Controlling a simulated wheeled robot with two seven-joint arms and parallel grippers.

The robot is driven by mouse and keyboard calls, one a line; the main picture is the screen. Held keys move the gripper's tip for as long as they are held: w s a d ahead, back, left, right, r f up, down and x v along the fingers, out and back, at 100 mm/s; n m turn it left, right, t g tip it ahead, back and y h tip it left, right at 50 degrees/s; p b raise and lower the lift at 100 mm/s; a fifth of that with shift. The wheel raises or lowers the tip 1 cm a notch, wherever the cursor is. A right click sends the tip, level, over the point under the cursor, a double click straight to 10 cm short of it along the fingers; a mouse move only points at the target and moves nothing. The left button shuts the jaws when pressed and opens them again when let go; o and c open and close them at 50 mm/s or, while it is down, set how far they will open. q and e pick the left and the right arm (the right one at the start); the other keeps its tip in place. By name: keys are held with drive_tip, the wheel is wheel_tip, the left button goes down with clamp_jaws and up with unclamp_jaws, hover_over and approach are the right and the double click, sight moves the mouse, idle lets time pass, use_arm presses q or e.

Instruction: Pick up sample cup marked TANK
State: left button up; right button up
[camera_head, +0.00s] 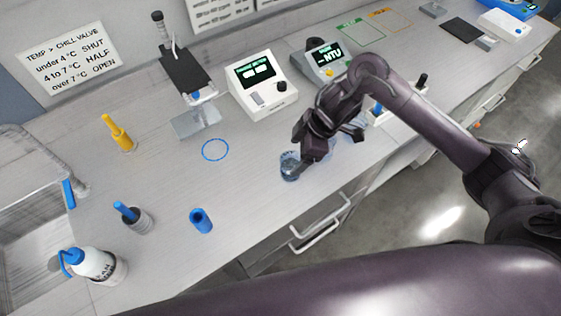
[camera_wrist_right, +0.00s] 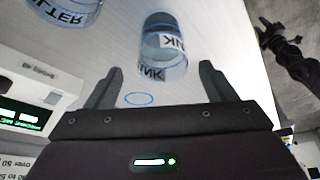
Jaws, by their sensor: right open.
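The TANK sample cup (camera_head: 289,166) is a small clear cup with bluish contents, standing near the counter's front edge. In the right wrist view the cup (camera_wrist_right: 163,48) shows a white label with the letters NK readable. My right gripper (camera_head: 305,155) is just beside and above it in the head view, partly covering it. In the right wrist view its jaws (camera_wrist_right: 161,69) are apart and empty, with the cup showing beyond and between the fingertips. A dark arm-like shape (camera_wrist_right: 285,42) at that view's upper right may be my left arm; its jaws are unclear.
A second cup labelled FILTER (camera_wrist_right: 66,12) stands close by. A blue ring (camera_head: 215,150) marks bare counter to the left. A white meter (camera_head: 262,85) and the NTU meter (camera_head: 325,62) stand behind. A blue cylinder (camera_head: 201,221) and a wash bottle (camera_head: 95,264) stand at left.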

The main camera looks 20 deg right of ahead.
sight(288, 166)
drive_tip(key=x, duration=0.3)
drive_tip(key=shift+s+p, duration=0.15)
drive_tip(key=shift+p, duration=0.25)
drive_tip(key=p+x, duration=0.1)
drive_tip(key=x, duration=0.2)
drive_tip(key=shift+s+f, duration=0.1)
drive_tip(key=shift+f, duration=0.2)
drive_tip(key=shift+a+f, duration=0.1)
drive_tip(key=shift+f, duration=0.35)
use_arm(q)
drive_tip(key=shift+s+d+r, duration=0.25)
drive_tip(key=shift+d+r, duration=0.1)
drive_tip(key=shift+r, duration=0.15)
drive_tip(key=shift+s+d+r, duration=0.2)
drive_tip(key=shift+d+r, duration=0.1)
drive_tip(key=shift+r, duration=0.2)
use_arm(e)
drive_tip(key=c, duration=1.1)
drive_tip(key=shift+r, duration=0.2)
